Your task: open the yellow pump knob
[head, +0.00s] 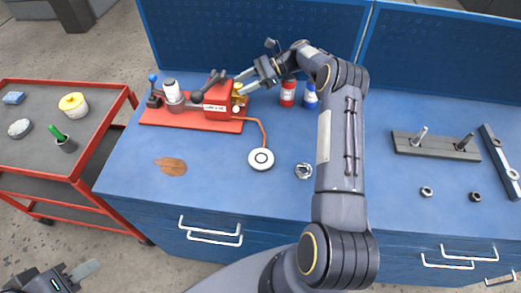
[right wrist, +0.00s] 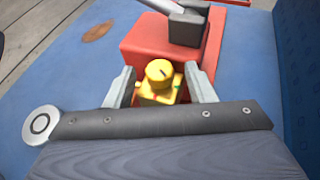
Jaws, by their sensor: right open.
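The yellow pump knob (right wrist: 158,72) is a round dial on a yellow block at the end of the red pump (right wrist: 150,40). In the head view only a small piece of the yellow knob (head: 238,87) shows behind my right gripper (head: 244,82). In the right wrist view my right gripper (right wrist: 162,88) is open, with one finger on each side of the knob and block. Gaps show beside the round dial; contact with the block is unclear. My left gripper (head: 84,271) is at the lower left edge, away from the bench, only partly visible.
The pump's red base (head: 190,122) stands on the blue bench (head: 220,165). A hose runs to a white disc (head: 261,159). A red cart (head: 75,165) is at left. The bench front is mostly clear.

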